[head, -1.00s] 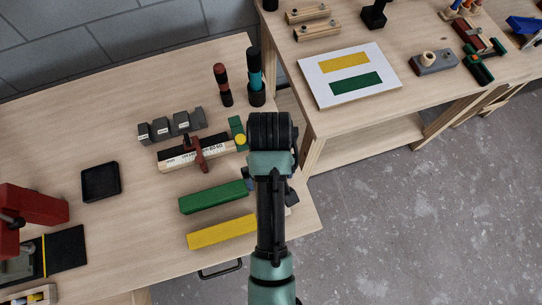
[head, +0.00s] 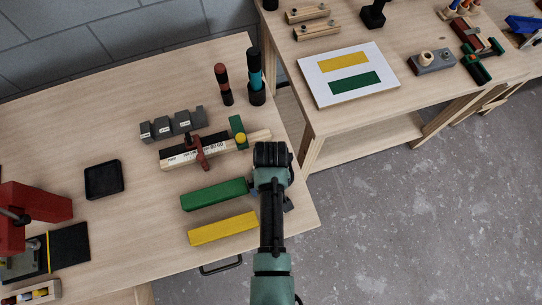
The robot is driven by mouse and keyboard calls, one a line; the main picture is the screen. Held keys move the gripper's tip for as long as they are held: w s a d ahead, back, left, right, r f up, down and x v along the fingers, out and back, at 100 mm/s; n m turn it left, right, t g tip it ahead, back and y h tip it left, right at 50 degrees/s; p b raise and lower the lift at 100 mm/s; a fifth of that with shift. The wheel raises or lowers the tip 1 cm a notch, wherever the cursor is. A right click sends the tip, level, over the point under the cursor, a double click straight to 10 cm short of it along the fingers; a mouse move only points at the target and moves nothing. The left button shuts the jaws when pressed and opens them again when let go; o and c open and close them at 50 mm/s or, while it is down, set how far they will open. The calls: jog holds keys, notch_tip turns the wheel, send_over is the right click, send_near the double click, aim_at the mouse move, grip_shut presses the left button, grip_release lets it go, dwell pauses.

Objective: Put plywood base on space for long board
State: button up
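A white board (head: 317,82) lies flat on the right-hand bench, printed with a yellow rectangle (head: 344,62) and a green rectangle (head: 355,83); both are bare. I cannot tell for sure which thing is the plywood base. A pale wooden strip (head: 258,136) with a measuring scale, a red clamp (head: 202,154) and a green piece (head: 237,128) lies on the left bench. A green batten (head: 213,194) and a yellow batten (head: 224,228) lie in front of it. My gripper (head: 271,153) is above the bench's right end, right of the green batten. Its fingertips are unclear.
The left bench also holds grey blocks (head: 180,122), a black tray (head: 103,180), two upright dark tools (head: 256,80) and a red machine (head: 35,212). Clamps and wooden pieces stand on the right bench. A gap separates the benches.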

jog(key=shift+r, duration=0.1)
jog(key=c, duration=1.5)
